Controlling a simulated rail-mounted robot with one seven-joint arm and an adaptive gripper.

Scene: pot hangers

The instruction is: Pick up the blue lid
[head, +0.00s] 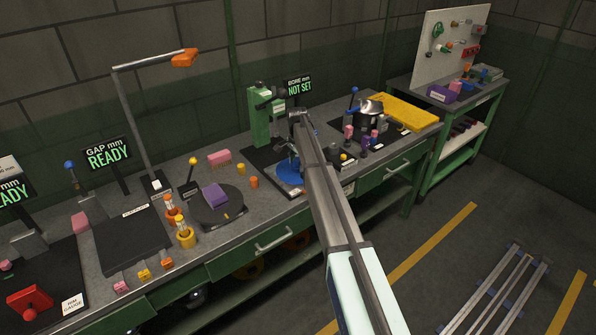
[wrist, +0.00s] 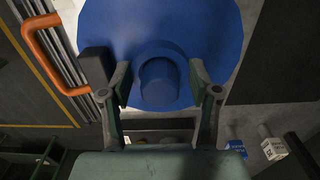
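The blue lid (wrist: 205,30) is a round disc with a short round knob (wrist: 160,83) at its middle, and it fills the upper middle of the wrist view. My gripper (wrist: 160,85) is open, with one finger on each side of the knob and a small gap showing on both sides. In the head view, the lid (head: 290,173) is a blue patch on the bench, partly hidden by my arm. There my gripper (head: 287,150) is over the lid, and its fingers are too small to read.
A green stand (head: 261,115) rises just behind the lid. A purple block (head: 215,195) on a dark round plate (head: 217,210) lies to the left. A silver pot-like item (head: 370,108) and a yellow tray (head: 408,112) are to the right. An orange handle (wrist: 40,55) shows in the wrist view.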

